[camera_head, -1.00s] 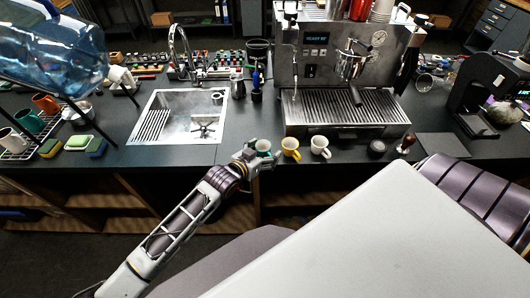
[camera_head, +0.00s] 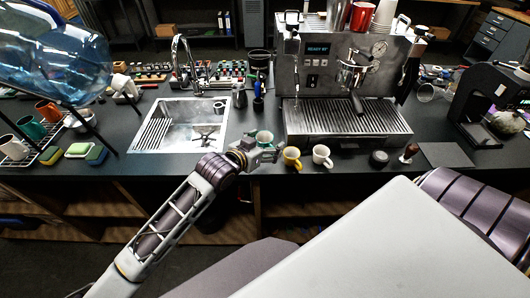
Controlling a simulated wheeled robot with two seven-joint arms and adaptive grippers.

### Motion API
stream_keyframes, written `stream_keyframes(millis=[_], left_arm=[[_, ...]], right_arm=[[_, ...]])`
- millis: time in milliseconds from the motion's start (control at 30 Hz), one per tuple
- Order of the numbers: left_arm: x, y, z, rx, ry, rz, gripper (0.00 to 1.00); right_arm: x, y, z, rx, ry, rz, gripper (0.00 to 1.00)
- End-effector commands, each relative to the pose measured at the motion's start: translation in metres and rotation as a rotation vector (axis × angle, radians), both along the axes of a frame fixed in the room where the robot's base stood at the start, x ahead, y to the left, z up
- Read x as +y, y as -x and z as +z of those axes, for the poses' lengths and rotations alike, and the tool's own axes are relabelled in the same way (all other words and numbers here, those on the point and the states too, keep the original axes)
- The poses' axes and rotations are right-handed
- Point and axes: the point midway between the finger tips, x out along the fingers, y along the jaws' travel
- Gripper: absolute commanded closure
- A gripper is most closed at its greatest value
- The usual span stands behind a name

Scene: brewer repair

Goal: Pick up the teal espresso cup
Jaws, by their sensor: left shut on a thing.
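The teal espresso cup (camera_head: 264,137) is at the counter's front edge, left of a yellow cup and a white cup. My left gripper (camera_head: 262,148) is shut on the teal cup; the fingers hide part of its lower side. The cup appears a little higher than the two cups beside it. My right gripper is not in view.
The yellow cup (camera_head: 292,156) and white cup (camera_head: 322,155) stand close to the right of my left gripper. The espresso machine (camera_head: 345,75) with its drip tray stands behind them. A sink (camera_head: 180,128) is to the left. A tamper (camera_head: 409,153) stands at right.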

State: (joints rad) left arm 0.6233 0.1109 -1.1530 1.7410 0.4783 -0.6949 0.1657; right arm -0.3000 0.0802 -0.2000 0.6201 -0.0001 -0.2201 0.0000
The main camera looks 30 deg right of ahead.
Motion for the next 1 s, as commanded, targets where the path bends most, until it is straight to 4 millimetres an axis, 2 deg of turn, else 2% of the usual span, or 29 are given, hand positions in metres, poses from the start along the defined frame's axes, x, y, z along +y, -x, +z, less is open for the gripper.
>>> stream_keyframes(millis=[200,767,1000], left_arm=[[0.000,0.000,0.012,-0.001,0.001,0.000,0.46],[0.000,0.000,0.013,-0.001,0.002,0.002,0.46],[0.008,-0.008,0.023,0.001,0.005,0.046,0.46]], right_arm=[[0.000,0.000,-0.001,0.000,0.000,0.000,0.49],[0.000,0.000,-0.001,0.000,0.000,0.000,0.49],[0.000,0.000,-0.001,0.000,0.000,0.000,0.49]])
